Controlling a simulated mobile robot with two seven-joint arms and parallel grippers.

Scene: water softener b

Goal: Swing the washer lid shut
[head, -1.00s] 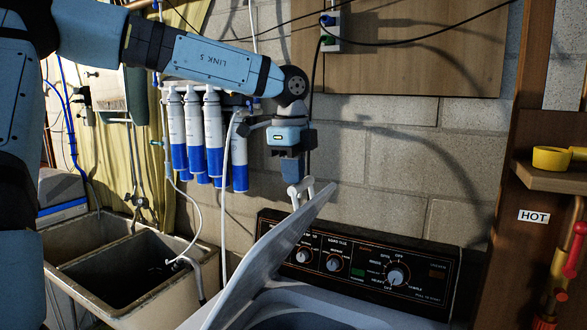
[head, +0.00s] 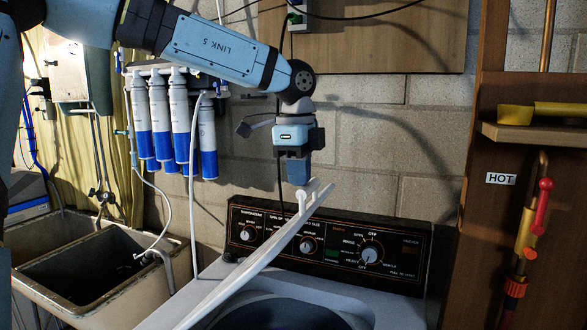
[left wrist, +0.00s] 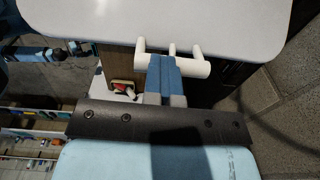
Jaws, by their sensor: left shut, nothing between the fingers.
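The washer lid (head: 250,262) is a pale panel standing part open. It slants up from lower left toward the control panel, above the dark tub opening (head: 285,313). A white handle (head: 306,196) shows near its raised end. My left gripper (head: 299,180) points down at this handle, its blue fingers shut. In the left wrist view, the shut fingers (left wrist: 165,78) overlap the white handle bar (left wrist: 195,67), with the broad lid face (left wrist: 200,25) beyond. Contact looks likely, but I cannot tell exactly where they touch. My right gripper is out of view.
The washer's control panel (head: 320,246) stands behind the lid. White and blue filter cartridges (head: 160,120) hang on the block wall at left, above a utility sink (head: 100,275). A wooden post with a shelf (head: 548,135) and red-handled pipe (head: 543,200) stands at right.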

